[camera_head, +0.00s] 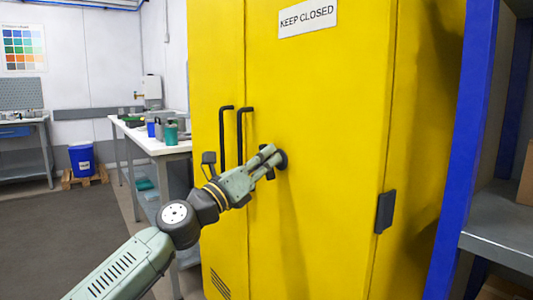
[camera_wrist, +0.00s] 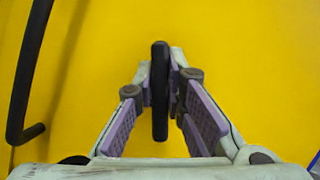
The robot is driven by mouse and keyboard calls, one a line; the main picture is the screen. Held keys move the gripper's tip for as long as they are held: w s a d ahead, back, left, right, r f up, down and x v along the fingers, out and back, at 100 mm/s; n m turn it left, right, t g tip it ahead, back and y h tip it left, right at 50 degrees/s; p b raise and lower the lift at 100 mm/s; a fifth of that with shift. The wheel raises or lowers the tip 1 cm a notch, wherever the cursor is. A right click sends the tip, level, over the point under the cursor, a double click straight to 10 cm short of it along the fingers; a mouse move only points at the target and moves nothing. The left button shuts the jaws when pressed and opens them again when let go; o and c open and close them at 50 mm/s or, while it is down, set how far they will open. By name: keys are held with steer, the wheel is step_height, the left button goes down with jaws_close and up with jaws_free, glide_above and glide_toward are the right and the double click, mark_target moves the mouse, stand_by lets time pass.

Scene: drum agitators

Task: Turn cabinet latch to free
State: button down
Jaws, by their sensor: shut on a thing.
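The tall yellow cabinet (camera_head: 320,120) stands in front of me with both doors closed. Its latch (camera_head: 282,159) is a black handle on a round base on the right door, right of the two black bar handles. In the wrist view the latch (camera_wrist: 160,90) is a dark upright bar between my fingers. My gripper (camera_head: 272,158) is at the latch; in the wrist view my gripper (camera_wrist: 161,75) is shut on the bar with a finger on each side. In the head view my fingers partly hide the latch, so its turn is hard to tell there.
The black door handles (camera_head: 239,135) are just left of my gripper; one handle (camera_wrist: 25,85) runs down the left of the wrist view. A black hinge (camera_head: 385,211) is at lower right. A blue-post shelf (camera_head: 462,150) stands right, a white bench (camera_head: 160,146) left.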

steer(key=n+y+p, duration=0.1)
steer(key=n+p, duration=0.1)
steer(key=n, duration=0.1)
steer(key=n+t+y+p, duration=0.1)
steer(key=n, duration=0.1)
steer(key=shift+r+y+p, duration=0.25)
steer(key=shift+y+p, duration=0.05)
steer(key=n+y+p, duration=0.1)
steer(key=n+p, duration=0.3)
steer(key=shift+w+a+n+y+p, duration=0.1)
steer(key=shift+w+n+y+p, duration=0.05)
steer(key=shift+n+y+p, duration=0.2)
steer(key=n+p, duration=0.1)
steer(key=p, duration=0.1)
steer(key=n+y+p, duration=0.1)
steer(key=n+p, duration=0.2)
steer(key=p, duration=0.1)
steer(key=shift+f+n+g+y, duration=0.25)
steer(key=shift+f+n+g, duration=0.05)
steer(key=shift+n+g, duration=0.1)
steer(key=shift+f+n+g+p, duration=0.25)
steer(key=shift+n+p, duration=0.2)
steer(key=shift+p, duration=0.4)
steer(key=shift+f, duration=0.1)
steer(key=c, duration=1.6)
jaws_free()
steer(key=shift+c, duration=0.2)
steer(key=shift+a+y, duration=0.15)
steer(key=shift+y, duration=0.15)
